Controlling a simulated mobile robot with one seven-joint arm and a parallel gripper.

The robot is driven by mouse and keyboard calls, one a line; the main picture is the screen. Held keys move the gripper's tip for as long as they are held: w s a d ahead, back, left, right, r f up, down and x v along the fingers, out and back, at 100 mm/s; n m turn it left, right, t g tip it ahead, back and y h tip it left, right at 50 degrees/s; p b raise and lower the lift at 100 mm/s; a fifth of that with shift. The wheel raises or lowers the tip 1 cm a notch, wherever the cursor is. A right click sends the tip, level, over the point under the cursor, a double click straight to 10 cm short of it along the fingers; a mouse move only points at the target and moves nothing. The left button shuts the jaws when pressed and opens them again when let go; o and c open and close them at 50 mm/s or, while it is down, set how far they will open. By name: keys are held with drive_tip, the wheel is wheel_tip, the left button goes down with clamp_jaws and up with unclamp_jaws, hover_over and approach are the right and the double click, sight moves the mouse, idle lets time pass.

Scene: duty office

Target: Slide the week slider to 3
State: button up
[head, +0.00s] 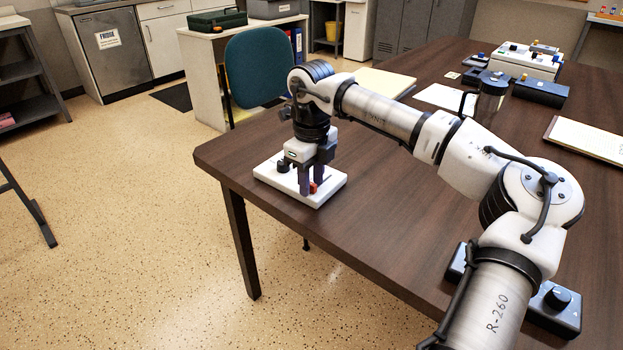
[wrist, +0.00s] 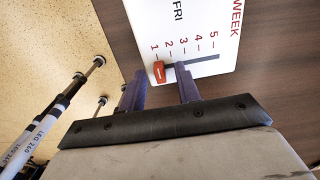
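A white panel (head: 327,188) lies near the left corner of the dark table. In the wrist view the panel (wrist: 190,25) shows WEEK, FRI and a scale from 1 to 5. The red-orange week slider knob (wrist: 158,71) sits at the 1 end of its dark slot. It shows partly in the head view (head: 313,187). My gripper (head: 311,186) points down over the panel. In the wrist view my gripper (wrist: 160,79) is open, with one finger on each side of the knob and visible gaps between. Whether the fingertips touch the panel is unclear.
A black round knob (head: 283,166) stands on the same panel, left of my gripper. A teal chair (head: 256,66) stands beyond the table edge. A dark box with a knob (head: 557,298) lies at the lower right, partly behind my arm. The table right of the panel is clear.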

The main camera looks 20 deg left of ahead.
drive_tip(key=shift+c, duration=0.2)
clamp_jaws()
drive_tip(key=shift+w, duration=0.1)
drive_tip(key=shift+w+d+r+p, duration=0.1)
drive_tip(key=shift+w+p, duration=0.2)
drive_tip(key=shift+w, duration=0.1)
drive_tip(key=shift+w+d+p, duration=0.2)
drive_tip(key=shift+w+p, duration=0.05)
drive_tip(key=shift+w, duration=0.3)
drive_tip(key=shift+w+d+p, duration=0.15)
drive_tip(key=shift+w+p, duration=0.05)
drive_tip(key=shift+w, duration=0.45)
drive_tip(key=shift+o, duration=0.2)
unclamp_jaws()
